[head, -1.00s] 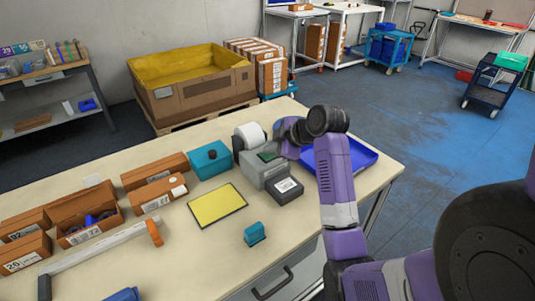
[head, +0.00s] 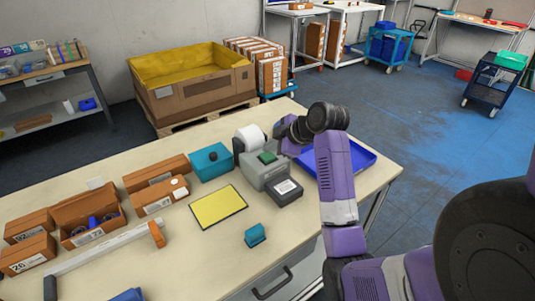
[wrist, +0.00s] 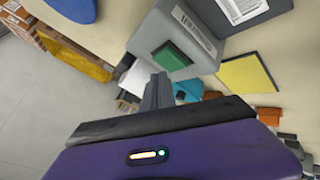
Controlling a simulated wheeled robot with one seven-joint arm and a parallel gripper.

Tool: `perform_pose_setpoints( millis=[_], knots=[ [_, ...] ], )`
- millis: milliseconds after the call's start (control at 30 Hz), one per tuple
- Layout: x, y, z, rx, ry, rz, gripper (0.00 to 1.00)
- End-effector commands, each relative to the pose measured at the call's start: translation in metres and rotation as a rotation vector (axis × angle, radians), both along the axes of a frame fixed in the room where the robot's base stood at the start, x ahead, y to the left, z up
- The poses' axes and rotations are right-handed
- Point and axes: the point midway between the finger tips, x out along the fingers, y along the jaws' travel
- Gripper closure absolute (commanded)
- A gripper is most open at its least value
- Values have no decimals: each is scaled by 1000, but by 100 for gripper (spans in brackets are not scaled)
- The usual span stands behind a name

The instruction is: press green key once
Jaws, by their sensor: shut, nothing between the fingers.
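The green key (head: 267,157) is a raised green block on top of a grey machine (head: 256,174), beside a white paper roll (head: 250,137). In the wrist view the green key (wrist: 172,55) lies just beyond my gripper (wrist: 158,78). My gripper's fingers are together and empty, pointing toward the machine. A gap or contact between fingertips and key is hard to judge, but the key shows uncovered. In the head view my gripper is mostly hidden by the wrist, just right of the machine.
A dark grey box (head: 285,192) with a label stands in front of the machine. A blue tray (head: 355,158) lies at the right under my arm. A teal box (head: 211,162), a yellow mat (head: 218,207) and brown boxes (head: 160,194) stand to the left.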

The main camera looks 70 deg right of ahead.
Motion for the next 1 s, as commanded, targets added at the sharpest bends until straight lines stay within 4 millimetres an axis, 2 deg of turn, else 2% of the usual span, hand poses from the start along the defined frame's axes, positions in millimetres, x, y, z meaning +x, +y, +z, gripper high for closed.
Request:
perform_pose_setpoints(
  millis=[267,800,1000],
  knots=[
    [0,0,4,0,-1,0,100],
    [0,0,50,0,-1,0,100],
    [0,0,50,-1,0,-1,100]
  ],
)
